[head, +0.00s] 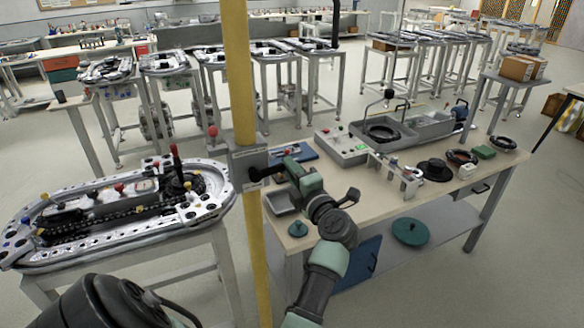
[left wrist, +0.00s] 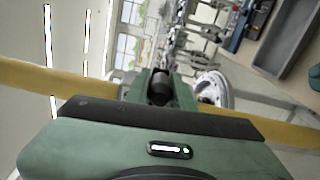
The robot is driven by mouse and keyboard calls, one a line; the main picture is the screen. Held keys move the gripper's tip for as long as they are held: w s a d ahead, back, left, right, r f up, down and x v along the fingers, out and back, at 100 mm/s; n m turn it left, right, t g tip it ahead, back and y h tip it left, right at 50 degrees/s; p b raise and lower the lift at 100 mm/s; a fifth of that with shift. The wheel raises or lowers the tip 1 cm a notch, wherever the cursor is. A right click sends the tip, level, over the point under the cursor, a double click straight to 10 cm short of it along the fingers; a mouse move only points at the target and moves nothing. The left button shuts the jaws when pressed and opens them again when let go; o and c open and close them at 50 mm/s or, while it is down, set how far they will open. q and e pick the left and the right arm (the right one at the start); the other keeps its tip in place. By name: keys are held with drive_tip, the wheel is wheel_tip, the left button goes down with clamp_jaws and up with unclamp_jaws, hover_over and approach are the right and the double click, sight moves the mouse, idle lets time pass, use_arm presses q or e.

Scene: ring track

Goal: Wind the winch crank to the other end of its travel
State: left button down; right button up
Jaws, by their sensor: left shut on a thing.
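A grey winch box (head: 243,160) is fixed to the yellow post (head: 240,70). A black crank grip (head: 258,174) sticks out on its right side, and my left gripper (head: 272,172) is shut on it. The crank's arm is mostly hidden, so I cannot tell its angle. In the left wrist view, a dark cylindrical piece (left wrist: 160,88) sits between the fingers of my left gripper (left wrist: 160,95), with the yellow post (left wrist: 40,78) crossing behind. My right gripper is not in view.
A ring track (head: 75,255) on a stand is close left of the post. A workbench (head: 330,205) with a tray, a control box (head: 342,148) and several parts is right of it. A red ball knob (head: 213,131) stands just left of the winch box.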

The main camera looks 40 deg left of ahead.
use_arm(q)
drive_tip(key=shift+s+f, duration=0.1)
drive_tip(key=shift+f, duration=0.25)
drive_tip(key=c, duration=1.2)
unclamp_jaws()
drive_tip(key=shift+a, duration=0.1)
drive_tip(key=shift+a+r, duration=0.1)
drive_tip(key=shift+a, duration=0.05)
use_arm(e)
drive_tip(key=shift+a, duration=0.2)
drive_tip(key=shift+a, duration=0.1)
use_arm(q)
drive_tip(key=shift+r, duration=0.15)
